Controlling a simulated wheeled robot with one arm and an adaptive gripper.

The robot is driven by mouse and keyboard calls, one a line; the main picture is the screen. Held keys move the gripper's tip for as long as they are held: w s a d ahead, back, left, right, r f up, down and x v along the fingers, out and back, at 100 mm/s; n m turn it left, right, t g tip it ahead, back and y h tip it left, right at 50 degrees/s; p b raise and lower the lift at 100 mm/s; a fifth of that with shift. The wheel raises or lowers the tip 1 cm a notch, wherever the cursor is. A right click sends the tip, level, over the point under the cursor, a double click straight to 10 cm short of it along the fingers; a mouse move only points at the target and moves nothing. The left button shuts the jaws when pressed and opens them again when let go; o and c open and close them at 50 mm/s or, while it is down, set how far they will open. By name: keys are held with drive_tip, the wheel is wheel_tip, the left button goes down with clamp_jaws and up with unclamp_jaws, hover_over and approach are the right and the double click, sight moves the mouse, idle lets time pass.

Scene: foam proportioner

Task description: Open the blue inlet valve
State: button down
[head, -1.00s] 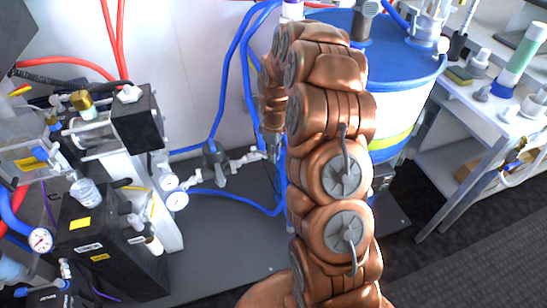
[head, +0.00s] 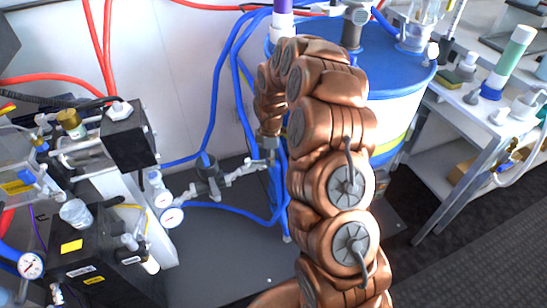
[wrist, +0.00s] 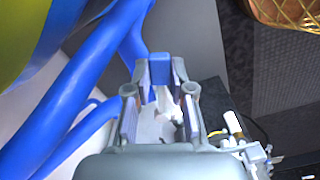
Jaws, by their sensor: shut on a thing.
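The blue inlet valve's handle (wrist: 159,70) shows in the wrist view as a small blue block between the fingertips of my gripper (wrist: 162,72). My gripper is shut on it. In the head view my gripper (head: 268,146) points down at the right end of the white and grey inlet piping (head: 245,170). The blue handle cannot be made out there, hidden by my gripper. White fittings show below the fingers in the wrist view. How far the handle is turned cannot be told.
Blue hoses (head: 217,100) run up the wall close to my gripper. A blue-lidded drum (head: 400,70) stands behind my arm on the right. Two gauges (head: 172,217) and black pump equipment (head: 130,140) are on the left. The dark base plate (head: 225,250) has free room.

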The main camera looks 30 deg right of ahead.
drive_tip(key=c, duration=1)
unclamp_jaws()
wheel_tip(320, 180, up, 12)
